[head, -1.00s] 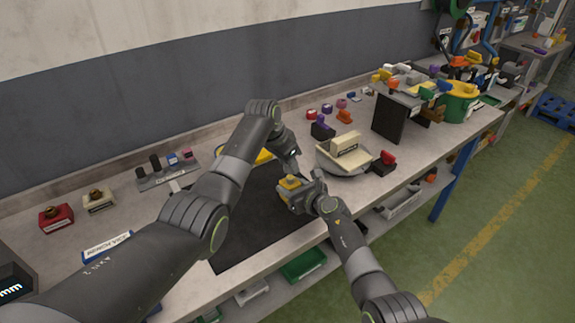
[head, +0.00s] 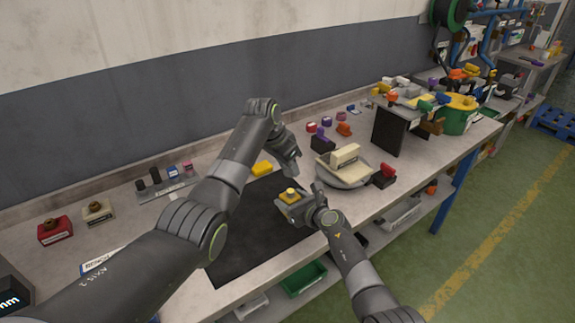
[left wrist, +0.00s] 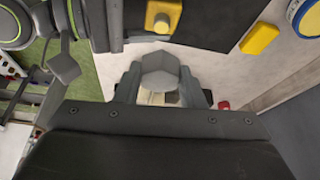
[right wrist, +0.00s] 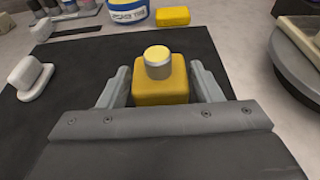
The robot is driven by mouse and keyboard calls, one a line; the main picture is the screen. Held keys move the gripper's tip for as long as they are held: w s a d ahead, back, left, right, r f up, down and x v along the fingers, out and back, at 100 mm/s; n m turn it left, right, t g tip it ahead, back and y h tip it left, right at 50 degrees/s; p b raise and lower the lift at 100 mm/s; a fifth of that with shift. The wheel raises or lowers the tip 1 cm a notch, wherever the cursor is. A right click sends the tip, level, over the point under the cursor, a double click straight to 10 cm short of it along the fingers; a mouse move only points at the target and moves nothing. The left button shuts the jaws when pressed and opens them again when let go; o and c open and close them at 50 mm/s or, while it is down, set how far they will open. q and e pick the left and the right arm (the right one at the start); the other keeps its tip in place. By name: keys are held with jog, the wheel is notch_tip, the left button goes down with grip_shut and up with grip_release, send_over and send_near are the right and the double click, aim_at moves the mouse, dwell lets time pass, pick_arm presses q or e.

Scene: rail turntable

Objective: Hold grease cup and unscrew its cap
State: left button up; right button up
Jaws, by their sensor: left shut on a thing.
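The grease cup (head: 290,197) has a yellow block body. In the right wrist view the cup (right wrist: 160,88) shows a bare grey neck with a pale yellow top. My right gripper (head: 288,206) is shut on the body from both sides, with the neck upright. My left gripper (head: 292,176) is above and apart from the cup. In the left wrist view a grey faceted cap (left wrist: 160,72) sits between its fingers. The cup also shows in that view (left wrist: 163,14), clear of the cap.
A black mat (head: 245,240) covers the bench front. A yellow block (head: 262,169) lies behind it, near a blue-labelled round tin (right wrist: 128,12). A round turntable (head: 345,178) with a cream block stands to the right, beside a red part (head: 385,174). A dark upright panel (head: 390,130) stands farther right.

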jog(key=shift+o, duration=1.2)
